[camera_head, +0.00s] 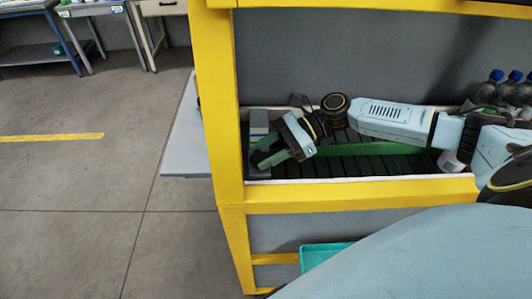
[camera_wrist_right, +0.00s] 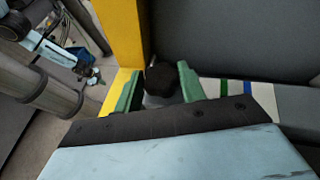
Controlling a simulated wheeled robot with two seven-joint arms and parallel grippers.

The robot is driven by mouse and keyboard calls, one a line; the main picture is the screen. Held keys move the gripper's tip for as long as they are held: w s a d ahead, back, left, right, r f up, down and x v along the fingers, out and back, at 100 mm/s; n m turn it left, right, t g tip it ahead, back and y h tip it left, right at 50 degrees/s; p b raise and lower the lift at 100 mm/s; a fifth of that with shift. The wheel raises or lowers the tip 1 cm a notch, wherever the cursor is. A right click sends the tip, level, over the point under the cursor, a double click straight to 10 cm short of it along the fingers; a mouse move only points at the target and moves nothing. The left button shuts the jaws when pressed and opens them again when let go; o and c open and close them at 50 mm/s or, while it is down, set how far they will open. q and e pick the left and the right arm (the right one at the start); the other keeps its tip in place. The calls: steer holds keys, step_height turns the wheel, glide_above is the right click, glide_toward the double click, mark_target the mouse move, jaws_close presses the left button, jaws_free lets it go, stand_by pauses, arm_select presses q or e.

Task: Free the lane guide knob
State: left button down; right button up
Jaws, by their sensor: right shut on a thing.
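The black lane guide knob (camera_wrist_right: 162,80) shows in the right wrist view, between the two green fingers of my right gripper (camera_wrist_right: 158,73). The fingers are closed around it. In the head view my right gripper (camera_head: 262,150) reaches in from the right to the left end of the rack's shelf, beside a grey block (camera_head: 258,122). A long green strip (camera_head: 380,150) runs along the dark slatted lane behind the yellow front beam. My left gripper is not in view.
A yellow post (camera_head: 226,110) stands close left of my right gripper, and a yellow beam (camera_head: 350,197) crosses in front. Several bottles (camera_head: 492,88) stand at the right end of the shelf. A teal tray (camera_head: 318,258) sits below. Open floor lies to the left.

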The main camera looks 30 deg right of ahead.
steer(key=n+g, duration=0.2)
steer(key=n+g+b, duration=0.1)
steer(key=g, duration=0.1)
steer(key=shift+w+n, duration=0.4)
steer(key=n+g, duration=0.2)
steer(key=n+g+h+b, duration=0.1)
steer(key=n+g, duration=0.1)
steer(key=g, duration=0.1)
steer(key=shift+w+a, duration=0.1)
steer(key=shift+w, duration=0.1)
steer(key=shift+w+n+g+h+b, duration=0.1)
steer(key=shift+n+g+h+b, duration=0.45)
steer(key=shift+n+g+h, duration=0.6)
steer(key=shift+a+n+g+h+b, duration=0.1)
steer(key=shift+n+g+h+b, duration=0.2)
steer(key=shift+n+g, duration=0.4)
steer(key=shift+n+g+h+b, duration=0.45)
steer(key=shift+n+h, duration=0.1)
steer(key=shift+n, duration=0.3)
steer(key=o, duration=1)
steer(key=shift+a, duration=0.1)
